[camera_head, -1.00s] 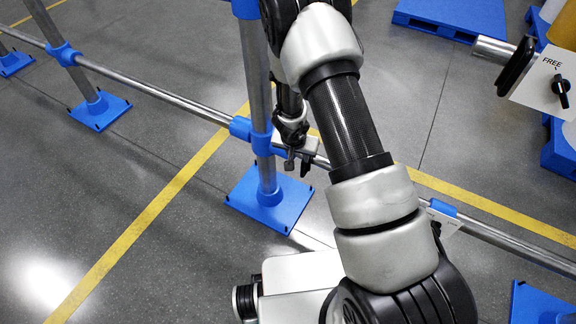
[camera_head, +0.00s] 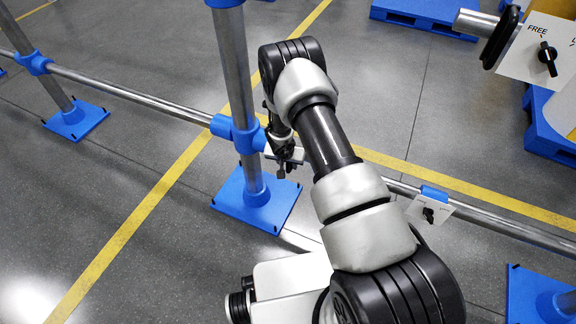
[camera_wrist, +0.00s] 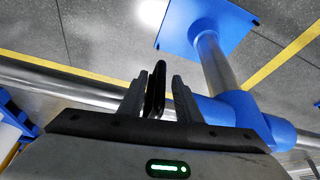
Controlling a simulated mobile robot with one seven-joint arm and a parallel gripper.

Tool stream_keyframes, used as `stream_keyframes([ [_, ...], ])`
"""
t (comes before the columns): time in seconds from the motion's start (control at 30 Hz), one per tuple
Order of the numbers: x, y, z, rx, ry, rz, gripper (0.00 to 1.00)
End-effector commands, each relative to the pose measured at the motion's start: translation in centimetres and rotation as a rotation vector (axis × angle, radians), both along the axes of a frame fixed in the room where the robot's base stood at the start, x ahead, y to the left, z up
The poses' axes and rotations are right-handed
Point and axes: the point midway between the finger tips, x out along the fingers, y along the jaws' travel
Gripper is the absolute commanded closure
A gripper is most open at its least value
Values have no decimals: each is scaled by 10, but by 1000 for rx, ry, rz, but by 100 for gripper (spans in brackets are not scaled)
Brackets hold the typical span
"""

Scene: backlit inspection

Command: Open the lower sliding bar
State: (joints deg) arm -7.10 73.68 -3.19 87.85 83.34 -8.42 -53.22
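The lower sliding bar (camera_head: 490,224) is a grey metal tube running low across the head view, past a blue-jointed post. It also shows in the wrist view (camera_wrist: 62,84). A small white plate with a black knob (camera_head: 429,213) hangs at the bar; its setting is too small to read. My gripper (camera_head: 286,170) is down beside the post, at the bar. In the wrist view, a black upright handle (camera_wrist: 155,90) stands between the two fingers of my gripper (camera_wrist: 159,76). The fingers are apart, with narrow gaps on both sides of the handle. The handle is hidden in the head view.
The post stands on a blue foot (camera_head: 232,201) close to my gripper. Another bar's end with a black handle (camera_head: 501,38) and a plate marked FREE (camera_head: 525,55) is at upper right. Blue pallets (camera_head: 412,12) lie behind.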

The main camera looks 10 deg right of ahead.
Motion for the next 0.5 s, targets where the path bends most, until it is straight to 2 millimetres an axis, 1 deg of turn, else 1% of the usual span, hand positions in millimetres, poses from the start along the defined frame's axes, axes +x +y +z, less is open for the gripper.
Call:
stream_keyframes([
  [0.03, 0, -1, -4, 1, 1, -2, 69],
  [0.1, 2, -1, -6, 0, 0, -1, 69],
  [0.37, 2, -1, -6, 1, 0, 0, 69],
  [0.47, 2, -1, -6, 0, 0, 0, 84],
  [0.5, 2, -1, -6, 0, 0, 0, 91],
])
